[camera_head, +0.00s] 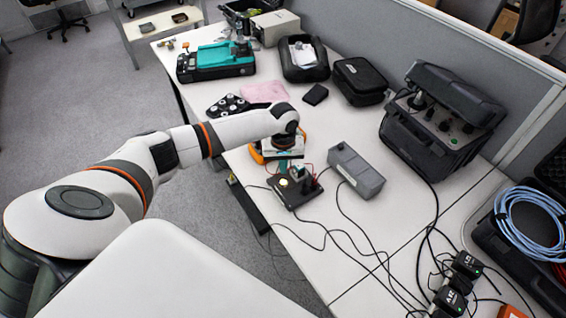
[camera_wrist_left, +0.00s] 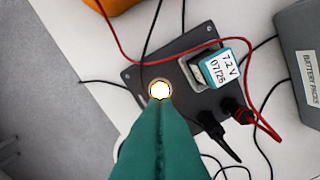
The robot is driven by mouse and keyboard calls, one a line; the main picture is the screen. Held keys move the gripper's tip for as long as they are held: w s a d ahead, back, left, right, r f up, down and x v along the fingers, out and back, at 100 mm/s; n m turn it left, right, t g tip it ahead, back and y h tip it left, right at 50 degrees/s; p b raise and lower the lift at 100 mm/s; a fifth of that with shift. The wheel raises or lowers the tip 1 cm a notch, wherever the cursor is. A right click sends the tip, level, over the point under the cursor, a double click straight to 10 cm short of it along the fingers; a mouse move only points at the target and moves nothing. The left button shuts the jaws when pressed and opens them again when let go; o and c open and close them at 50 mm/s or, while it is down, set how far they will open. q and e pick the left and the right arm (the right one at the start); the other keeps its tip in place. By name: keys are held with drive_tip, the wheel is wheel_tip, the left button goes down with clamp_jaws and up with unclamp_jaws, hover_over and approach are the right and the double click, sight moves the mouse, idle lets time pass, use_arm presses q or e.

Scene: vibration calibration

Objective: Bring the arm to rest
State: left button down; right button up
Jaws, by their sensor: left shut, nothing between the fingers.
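My left arm (camera_head: 230,130) reaches in from the left over the table, bent down at the wrist. Its left gripper (camera_head: 284,172) points down, and its teal fingers (camera_wrist_left: 160,104) are shut and empty. The fingertips are right at a round, bright white button (camera_wrist_left: 160,90) on a black plate (camera_wrist_left: 140,75); I cannot tell whether they touch it. The plate (camera_head: 292,203) also carries a small block marked "7.2 V 07/26" (camera_wrist_left: 222,68) and black and red plugs with leads. The right gripper is not in view.
A grey box (camera_head: 357,174), marked "BATTERY PACKS" in the wrist view, stands right of the plate. A black instrument case (camera_head: 440,118) is at the back right. Loose cables cross the white table (camera_head: 405,205). An orange item (camera_wrist_left: 112,5) is close by the plate.

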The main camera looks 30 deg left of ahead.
use_arm(q)
drive_tip(key=shift+r+p, duration=0.75)
drive_tip(key=shift+r, duration=0.1)
drive_tip(key=shift+f, duration=0.1)
